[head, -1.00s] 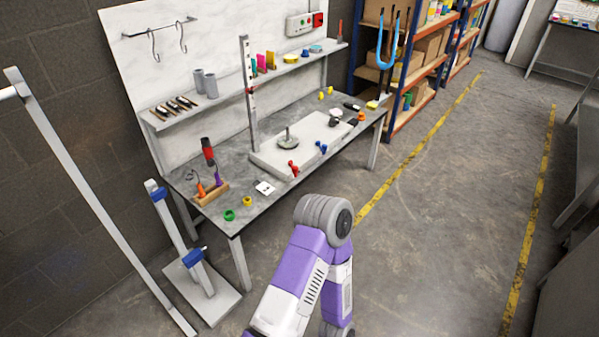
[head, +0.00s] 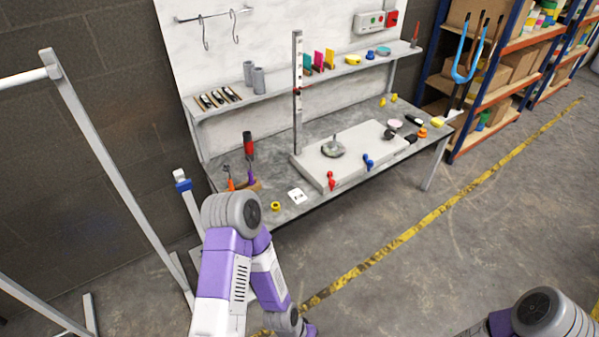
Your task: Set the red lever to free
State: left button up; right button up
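The red lever (head: 331,181) is on the front face of a pale slab-like block (head: 312,170) on the workbench, left of a blue lever (head: 368,161). Its handle looks roughly upright; its setting marks are too small to read. My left arm reaches in at the lower left, with its elbow in front of the bench's left corner. Part of my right arm shows at the bottom right. Neither gripper's fingers can be seen, and nothing of mine touches the lever.
The workbench (head: 287,218) has a white card (head: 297,196) and a yellow ring (head: 275,206) near its front edge. A grey metal frame (head: 110,170) stands at left. The floor right of the bench is open.

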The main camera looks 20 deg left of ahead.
aim_at(332, 182)
jog(key=u, duration=0.05)
jog(key=i, duration=0.9)
jog(key=z, duration=0.4)
